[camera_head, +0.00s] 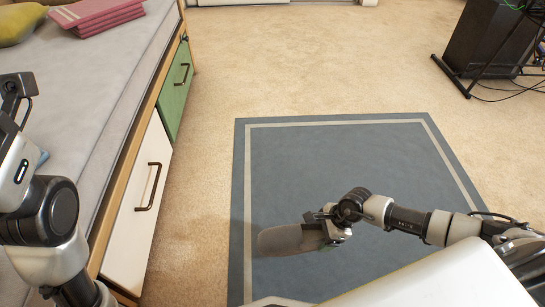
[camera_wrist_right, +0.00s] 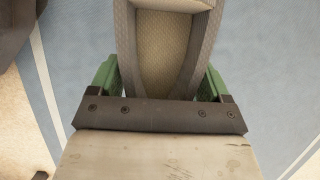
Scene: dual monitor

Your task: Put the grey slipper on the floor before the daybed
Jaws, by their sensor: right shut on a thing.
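The grey slipper (camera_head: 282,240) is in my right gripper (camera_head: 327,225), which is shut on it. In the head view it hangs over the blue rug with its toe pointing left. In the right wrist view the slipper (camera_wrist_right: 165,50) shows its beige insole and grey sides between the green finger pads (camera_wrist_right: 160,82). The daybed (camera_head: 75,95) runs along the left side, with a grey mattress and drawers in its front. My left arm is at the left edge of the head view; its gripper fingers cannot be made out clearly.
The blue rug (camera_head: 340,150) with a pale border lies on the beige carpet (camera_head: 290,60). A strip of bare carpet (camera_head: 195,215) lies between daybed and rug. Pink folded things (camera_head: 100,15) lie on the daybed. A dark box with cables (camera_head: 490,40) stands at upper right.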

